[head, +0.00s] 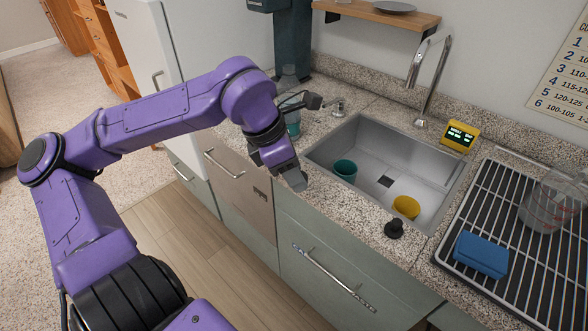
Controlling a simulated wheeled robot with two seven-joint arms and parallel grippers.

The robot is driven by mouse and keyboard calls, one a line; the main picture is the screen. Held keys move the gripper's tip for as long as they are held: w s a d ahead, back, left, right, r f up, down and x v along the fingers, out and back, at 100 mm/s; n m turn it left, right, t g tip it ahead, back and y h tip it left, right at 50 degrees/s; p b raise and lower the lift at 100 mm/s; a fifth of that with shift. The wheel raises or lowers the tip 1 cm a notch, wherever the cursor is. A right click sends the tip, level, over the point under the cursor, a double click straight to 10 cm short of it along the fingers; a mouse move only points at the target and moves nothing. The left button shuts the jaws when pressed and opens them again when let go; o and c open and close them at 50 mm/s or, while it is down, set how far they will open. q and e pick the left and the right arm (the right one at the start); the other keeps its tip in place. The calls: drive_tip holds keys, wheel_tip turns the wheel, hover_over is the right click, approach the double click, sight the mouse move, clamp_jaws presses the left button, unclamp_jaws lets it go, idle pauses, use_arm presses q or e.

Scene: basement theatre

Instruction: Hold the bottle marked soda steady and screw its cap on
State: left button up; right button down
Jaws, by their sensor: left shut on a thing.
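My left gripper (292,179) reaches in from the left, pointing down over the counter's front edge, left of the sink. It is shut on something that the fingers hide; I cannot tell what. A clear bottle with a teal lower part (293,126) stands on the counter behind my left wrist and is partly hidden by it. No soda marking can be read on it. A small black knob-shaped piece (394,229) sits on the counter in front of the sink; I cannot tell whether it is the cap. My right gripper is not in view.
The steel sink (381,152) holds a teal cup (345,171) and a yellow cup (406,207). A rack (500,223) at right carries a blue sponge (481,255) and a clear jug (548,203). A dark teal machine (292,40) stands at the back; a yellow timer (458,136) is behind the sink.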

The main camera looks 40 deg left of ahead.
use_arm(q)
drive_tip(key=shift+w+a+f+m, duration=0.15)
drive_tip(key=shift+w+f+m, duration=0.05)
drive_tip(key=shift+m, duration=0.4)
drive_tip(key=w+d+f+m+g, duration=0.3)
drive_tip(key=m+g, duration=0.1)
drive_tip(key=m, duration=0.8)
drive_tip(key=w+d+f+m+g+y, duration=0.1)
drive_tip(key=w+d+f+m+g, duration=0.2)
drive_tip(key=m, duration=0.8)
drive_tip(key=shift+w+d+f+m+g, duration=0.4)
drive_tip(key=shift+d+f+g, duration=0.1)
drive_tip(key=shift+d, duration=0.25)
